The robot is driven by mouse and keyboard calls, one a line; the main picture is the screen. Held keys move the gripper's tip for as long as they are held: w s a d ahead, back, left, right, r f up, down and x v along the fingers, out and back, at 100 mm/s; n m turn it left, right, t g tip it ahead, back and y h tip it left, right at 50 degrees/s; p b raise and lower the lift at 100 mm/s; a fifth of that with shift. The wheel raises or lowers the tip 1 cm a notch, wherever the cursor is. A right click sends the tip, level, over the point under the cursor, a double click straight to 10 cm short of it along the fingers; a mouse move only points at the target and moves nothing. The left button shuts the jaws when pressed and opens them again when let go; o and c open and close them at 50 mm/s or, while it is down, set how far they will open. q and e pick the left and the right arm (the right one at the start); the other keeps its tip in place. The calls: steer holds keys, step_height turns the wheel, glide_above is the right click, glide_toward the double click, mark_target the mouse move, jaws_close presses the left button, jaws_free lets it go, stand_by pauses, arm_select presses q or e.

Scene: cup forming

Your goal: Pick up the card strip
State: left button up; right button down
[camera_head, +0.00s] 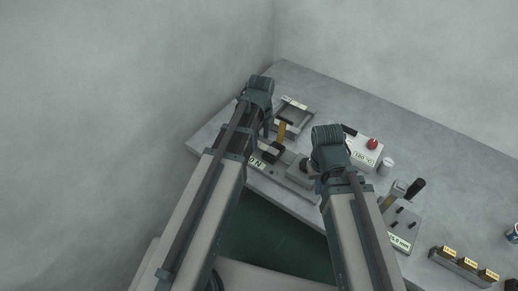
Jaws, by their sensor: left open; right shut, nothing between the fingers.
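A pale narrow strip, which may be the card strip (294,103), shows at the far edge of a dark-framed tray (306,124) near the back left of the bench. I cannot tell for sure that it is the card. My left gripper (268,131) is open, pointing down just left of the tray; its fingertips are small and partly hidden by my arm. My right gripper (319,188) is shut and empty over the middle of the bench, its fingers mostly hidden under the wrist.
The back right bench is clear.

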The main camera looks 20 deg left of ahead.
arm_select(q)
steer(key=shift+f, duration=0.6)
arm_select(e)
steer(key=shift+f, duration=0.65)
arm_select(q)
steer(key=shift+r, duration=0.1)
arm_select(e)
steer(key=shift+r, duration=0.1)
arm_select(q)
jaws_close()
steer(key=shift+r, duration=0.1)
arm_select(e)
steer(key=shift+r, duration=0.1)
